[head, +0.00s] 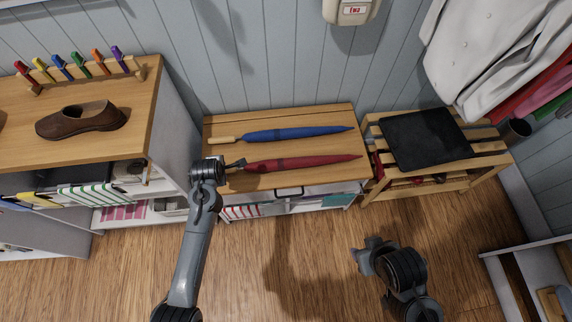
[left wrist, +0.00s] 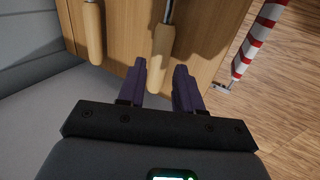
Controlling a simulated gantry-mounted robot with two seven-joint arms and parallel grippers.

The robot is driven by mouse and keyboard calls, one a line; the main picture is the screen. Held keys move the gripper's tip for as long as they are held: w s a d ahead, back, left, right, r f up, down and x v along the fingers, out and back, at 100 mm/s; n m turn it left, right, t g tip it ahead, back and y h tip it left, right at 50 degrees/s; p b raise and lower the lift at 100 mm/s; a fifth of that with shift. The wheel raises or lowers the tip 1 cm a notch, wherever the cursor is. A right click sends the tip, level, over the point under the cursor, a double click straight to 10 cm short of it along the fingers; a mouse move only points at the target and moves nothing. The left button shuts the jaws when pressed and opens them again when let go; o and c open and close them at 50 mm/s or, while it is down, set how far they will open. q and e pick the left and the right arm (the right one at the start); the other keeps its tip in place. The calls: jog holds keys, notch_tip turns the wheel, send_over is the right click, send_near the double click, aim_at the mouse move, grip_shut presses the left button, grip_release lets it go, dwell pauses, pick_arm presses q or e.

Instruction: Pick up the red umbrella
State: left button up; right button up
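The red umbrella (head: 305,162) lies on the wooden top of a low cabinet, its tip to the right. In the head view its handle end is hidden by my left gripper (head: 236,164). In the left wrist view the purple fingers of my left gripper (left wrist: 160,86) are apart, with the light wooden handle (left wrist: 161,55) of the red umbrella reaching between them. Gaps seem to show on both sides of it. My right gripper (head: 370,245) hangs over the floor at the front right, away from the umbrella; its fingers are unclear.
A blue umbrella (head: 300,132) lies parallel behind the red one; its handle (left wrist: 93,35) shows beside my left gripper. A taller cabinet with a brown shoe (head: 80,121) stands left. A slatted bench (head: 485,150) with a black pad (head: 425,138) stands right. The front floor is clear.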

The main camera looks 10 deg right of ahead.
pick_arm(q)
jog(key=b+x, duration=0.3)
jog(key=x, duration=0.2)
jog(key=shift+b, duration=0.3)
jog(key=shift+c, duration=0.3)
jog(key=shift+r, duration=0.1)
grip_shut()
